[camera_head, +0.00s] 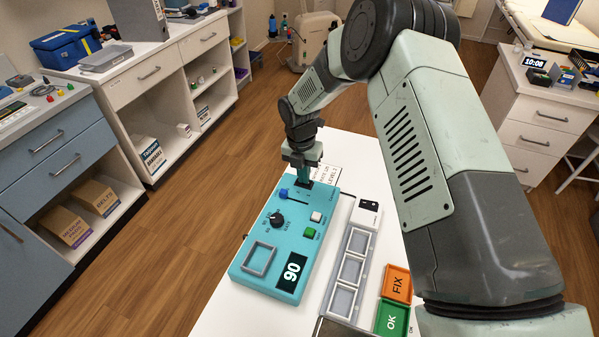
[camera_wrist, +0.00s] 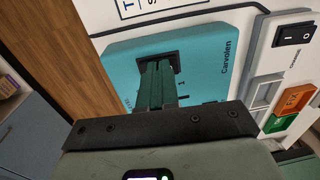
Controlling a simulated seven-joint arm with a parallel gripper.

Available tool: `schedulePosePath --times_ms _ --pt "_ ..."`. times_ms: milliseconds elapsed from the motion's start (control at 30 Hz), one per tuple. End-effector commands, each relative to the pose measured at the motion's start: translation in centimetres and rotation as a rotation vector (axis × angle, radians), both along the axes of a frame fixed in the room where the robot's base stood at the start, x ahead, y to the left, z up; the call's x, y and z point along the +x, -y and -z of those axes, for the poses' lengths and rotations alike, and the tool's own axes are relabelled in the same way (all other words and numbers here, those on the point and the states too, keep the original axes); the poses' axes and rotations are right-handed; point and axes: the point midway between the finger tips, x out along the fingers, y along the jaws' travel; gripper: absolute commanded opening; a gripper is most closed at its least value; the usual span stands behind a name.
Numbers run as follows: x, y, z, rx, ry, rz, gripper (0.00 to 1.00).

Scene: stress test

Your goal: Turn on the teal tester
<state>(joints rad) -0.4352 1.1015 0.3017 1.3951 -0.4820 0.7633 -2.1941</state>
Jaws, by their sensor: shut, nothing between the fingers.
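The teal tester (camera_head: 262,235) lies on the white table, with a display reading 90 (camera_head: 291,272), a black dial (camera_head: 276,219), a blue slider knob (camera_head: 283,193), and a white button (camera_head: 316,217) and green button (camera_head: 310,232). My gripper (camera_head: 305,182) is shut and empty at the tester's far end, pointing down beside the blue knob. In the wrist view, its fingers (camera_wrist: 158,62) reach over the teal tester (camera_wrist: 209,62) and hide part of it; contact cannot be told. A black rocker switch (camera_wrist: 296,34) sits on a white unit beside the tester.
A grey tray with square compartments (camera_head: 350,270) stands right of the tester, near an orange FIX tray (camera_head: 396,284) and a green OK tray (camera_head: 392,318). A dark cable (camera_wrist: 180,14) runs around the tester's far end. My arm covers the right side.

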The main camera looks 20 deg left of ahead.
Motion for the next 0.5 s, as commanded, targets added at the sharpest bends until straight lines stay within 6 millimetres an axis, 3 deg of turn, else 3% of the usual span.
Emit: schedulePosePath --times_ms 500 --pt "0.1 -2.3 -11.0 0.025 0.015 -0.004 0.0"
